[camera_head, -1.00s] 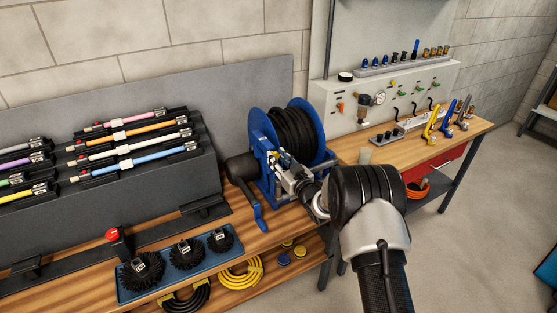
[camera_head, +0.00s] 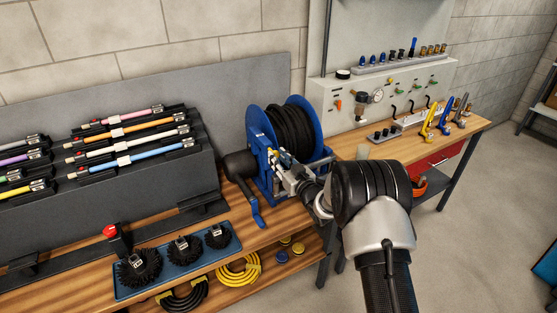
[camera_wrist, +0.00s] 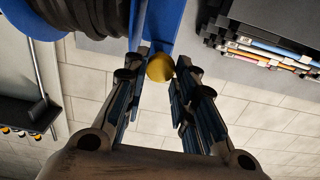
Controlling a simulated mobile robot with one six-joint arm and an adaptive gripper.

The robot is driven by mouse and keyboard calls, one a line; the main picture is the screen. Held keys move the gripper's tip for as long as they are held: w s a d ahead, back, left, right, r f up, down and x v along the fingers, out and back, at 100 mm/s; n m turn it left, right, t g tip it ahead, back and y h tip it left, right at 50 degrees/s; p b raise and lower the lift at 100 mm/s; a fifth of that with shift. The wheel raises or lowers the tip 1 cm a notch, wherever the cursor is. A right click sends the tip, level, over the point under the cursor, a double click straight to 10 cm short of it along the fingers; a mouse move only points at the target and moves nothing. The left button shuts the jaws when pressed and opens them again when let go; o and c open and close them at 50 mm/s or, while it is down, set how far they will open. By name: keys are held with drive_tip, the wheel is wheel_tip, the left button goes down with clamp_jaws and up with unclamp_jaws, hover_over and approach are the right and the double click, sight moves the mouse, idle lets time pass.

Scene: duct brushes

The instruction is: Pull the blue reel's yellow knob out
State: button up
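The blue reel (camera_head: 257,124) with a black hose wound on it stands on the wooden bench in the head view. Its blue side plate (camera_wrist: 164,25) shows at the top of the wrist view. The round yellow knob (camera_wrist: 160,68) sticks out from that plate. My gripper (camera_wrist: 164,72) is open, with one finger on each side of the knob near the fingertips. I cannot tell whether either finger touches it. In the head view my gripper (camera_head: 284,167) is at the reel's near side, and the knob is hard to make out there.
A tray (camera_head: 166,281) of black round brushes lies at the bench front. A rack of coloured rods (camera_head: 130,159) stands at left. A second bench (camera_head: 440,147) with tools is at right.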

drive_tip(key=o, duration=0.5)
drive_tip(key=v, duration=1.2)
